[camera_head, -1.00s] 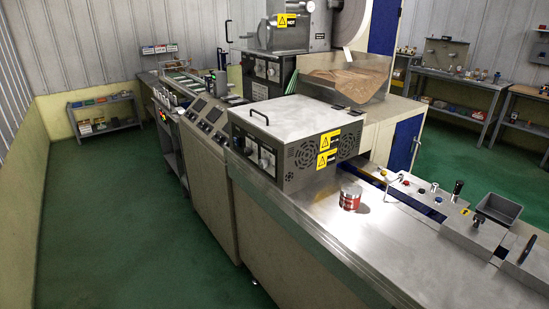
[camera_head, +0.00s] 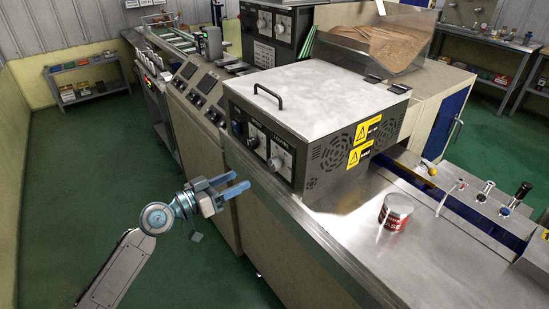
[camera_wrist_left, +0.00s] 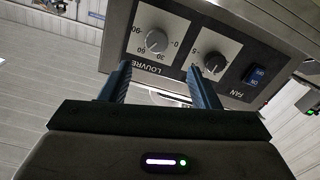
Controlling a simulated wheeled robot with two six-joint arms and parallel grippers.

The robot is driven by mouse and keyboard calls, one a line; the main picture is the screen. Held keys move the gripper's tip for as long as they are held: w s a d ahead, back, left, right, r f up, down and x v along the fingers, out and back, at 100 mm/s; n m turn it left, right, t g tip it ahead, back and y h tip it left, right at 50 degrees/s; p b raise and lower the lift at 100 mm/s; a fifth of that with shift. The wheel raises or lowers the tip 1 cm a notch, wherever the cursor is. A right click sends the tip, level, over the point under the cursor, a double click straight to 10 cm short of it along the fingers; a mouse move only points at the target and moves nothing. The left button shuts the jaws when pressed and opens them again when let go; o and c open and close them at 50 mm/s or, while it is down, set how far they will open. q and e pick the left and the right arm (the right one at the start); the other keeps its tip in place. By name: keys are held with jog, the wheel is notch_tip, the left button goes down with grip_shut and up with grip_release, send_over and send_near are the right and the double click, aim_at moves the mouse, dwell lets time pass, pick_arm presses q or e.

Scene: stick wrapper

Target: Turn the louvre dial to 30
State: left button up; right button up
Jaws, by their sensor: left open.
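The louvre dial (camera_head: 275,164) is the right-hand grey knob on the front panel of the metal box. In the left wrist view the louvre dial (camera_wrist_left: 157,41) shows upside down on a white plate marked 0, 30, 60 and 90. I cannot tell its exact setting. My left gripper (camera_head: 243,181) is open and empty, its fingers pointing toward the panel. In the left wrist view the open fingers (camera_wrist_left: 158,68) lie below the louvre dial, apart from it. My right gripper is not in view.
The box (camera_head: 310,90) has a top handle. A red-labelled can (camera_head: 396,212) stands on the steel counter (camera_head: 345,235). The green floor at left is clear.

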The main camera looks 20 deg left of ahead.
aim_at(271, 165)
pick_arm(q)
jog(key=p+x, duration=0.1)
jog(key=x, duration=0.2)
jog(key=p+x, duration=0.2)
jog(key=x, duration=0.1)
jog(key=p+x, duration=0.1)
jog(key=x, duration=0.2)
jog(key=shift+d+r+p, duration=0.25)
jog(key=shift+d+p, duration=0.05)
jog(key=shift+d, duration=0.1)
jog(key=shift+w+d+f, duration=0.15)
jog(key=shift+w+d, duration=0.05)
jog(key=shift+w, duration=0.15)
jog(key=shift+c, duration=0.3)
jog(key=c, duration=0.9)
jog(key=shift+c, duration=0.2)
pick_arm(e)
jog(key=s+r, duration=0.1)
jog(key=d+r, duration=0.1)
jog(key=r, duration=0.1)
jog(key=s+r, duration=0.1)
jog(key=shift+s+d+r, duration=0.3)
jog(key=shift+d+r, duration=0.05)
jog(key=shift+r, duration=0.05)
